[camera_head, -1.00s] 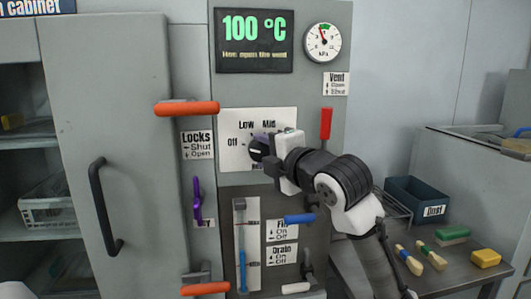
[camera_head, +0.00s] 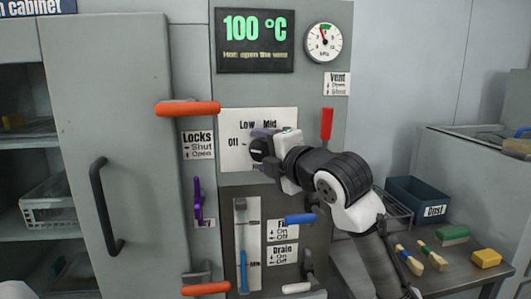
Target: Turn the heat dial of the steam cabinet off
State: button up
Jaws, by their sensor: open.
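The steam cabinet's heat dial is a dark knob (camera_head: 257,149) on a white plate (camera_head: 232,127) with the labels "Off", "Low" and "Mid" showing. The rest of the plate is hidden behind my arm. My gripper (camera_head: 262,152) is open and at the dial, its dark fingers close to the knob's right side. I cannot tell whether they touch it or where the dial points. The green display (camera_head: 253,40) above reads 100 °C, with a line of small text below.
Orange lock handles (camera_head: 187,108) and (camera_head: 205,288) and a purple lever (camera_head: 197,200) are left of the dial. A red vent lever (camera_head: 326,124) and a blue handle (camera_head: 300,218) are close to my arm. A grey table at right holds a dust bin (camera_head: 418,196) and brushes.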

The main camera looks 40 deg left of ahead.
jog(key=shift+d, duration=0.1)
jog(key=b+v, duration=0.3)
jog(key=v, duration=1)
jog(key=shift+d, duration=0.3)
jog(key=shift+s+r, duration=0.1)
